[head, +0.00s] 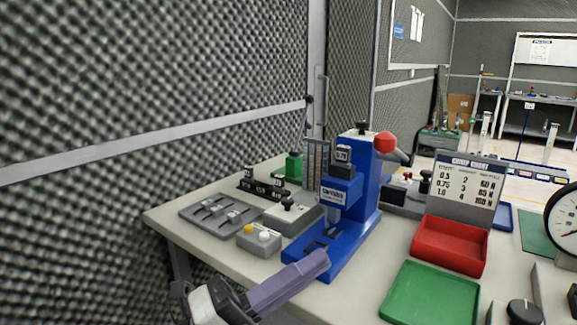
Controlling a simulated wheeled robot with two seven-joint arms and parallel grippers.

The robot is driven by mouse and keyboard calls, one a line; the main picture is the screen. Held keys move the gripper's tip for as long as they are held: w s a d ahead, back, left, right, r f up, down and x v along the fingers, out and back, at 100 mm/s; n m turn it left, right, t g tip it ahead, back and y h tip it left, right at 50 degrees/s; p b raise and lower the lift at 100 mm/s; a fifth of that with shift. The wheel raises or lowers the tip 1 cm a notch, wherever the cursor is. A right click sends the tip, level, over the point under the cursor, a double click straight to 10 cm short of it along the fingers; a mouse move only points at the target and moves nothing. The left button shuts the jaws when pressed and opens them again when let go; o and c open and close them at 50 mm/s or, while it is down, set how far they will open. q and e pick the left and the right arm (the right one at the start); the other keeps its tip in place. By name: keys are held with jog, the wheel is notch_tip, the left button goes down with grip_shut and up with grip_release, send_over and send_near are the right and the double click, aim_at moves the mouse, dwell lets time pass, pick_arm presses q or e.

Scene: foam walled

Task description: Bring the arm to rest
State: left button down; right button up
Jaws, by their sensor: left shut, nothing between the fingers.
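My left gripper (318,262) comes in from the bottom of the head view. Its purple fingers are shut with nothing between them. The fingertips are in front of the base of a blue press (362,195) with a red knob on its lever, and overlap that base in the picture. I cannot tell whether they touch it. My right gripper is not in view.
A light workbench (180,225) holds a grey tray (222,212), a button box (259,238), a red bin (450,244), a green tray (430,294), a chart stand (466,190) and a dial gauge (566,220). A foam wall (150,90) stands close on the left.

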pick_arm(q)
jog(key=w+a+f+n+t+y+p, duration=0.1)
jog(key=a+f+n+t+y, duration=0.3)
jog(key=a+f+n+y, duration=0.45)
jog(key=w+a+f+n+t+y+p, duration=0.1)
jog(key=a+f+n+t+y, duration=0.4)
jog(key=f+n, duration=0.75)
jog(key=s+a+f+n+g+y+p, duration=0.1)
jog(key=s+f+n+g, duration=0.3)
jog(key=s+f, duration=0.5)
jog(key=s+a+f+n+g+y, duration=0.3)
jog(key=s+f+n+g, duration=0.2)
jog(key=s+f, duration=0.5)
jog(key=shift+a+n+g+y+p, duration=0.3)
jog(key=shift+a+y+p, duration=0.05)
jog(key=shift+p, duration=0.05)
